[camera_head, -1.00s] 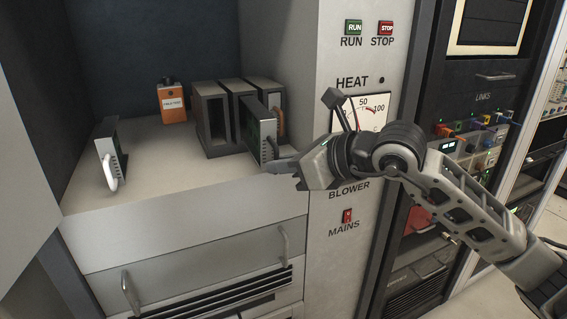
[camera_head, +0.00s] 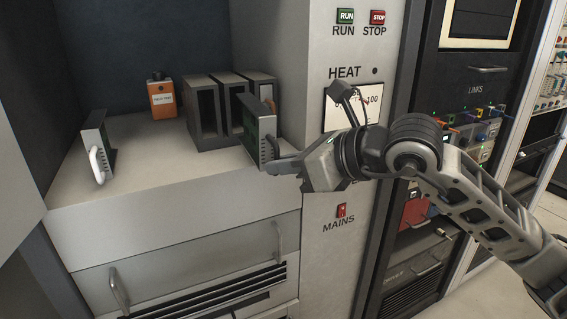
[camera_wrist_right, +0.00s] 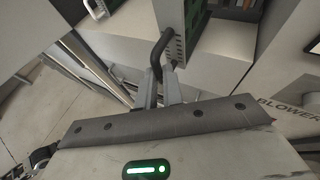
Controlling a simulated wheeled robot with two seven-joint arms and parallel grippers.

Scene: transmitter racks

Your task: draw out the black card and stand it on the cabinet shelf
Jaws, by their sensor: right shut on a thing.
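The black card (camera_head: 257,130), with a green board face, stands upright in front of the right part of the dark card rack (camera_head: 205,118). Whether its rear end is still inside a slot is hidden. My right gripper (camera_head: 284,166) is shut on its black handle (camera_wrist_right: 158,52), as the right wrist view shows; the card (camera_wrist_right: 192,30) rises beyond the fingers. The cabinet shelf (camera_head: 165,200) is the pale surface under the rack. My left gripper is not in view.
A similar card with a white handle (camera_head: 97,148) stands at the shelf's left. An orange box (camera_head: 162,98) stands at the back. The shelf between the white-handled card and rack is clear. A panel with a heat meter (camera_head: 352,110) stands close behind my right gripper.

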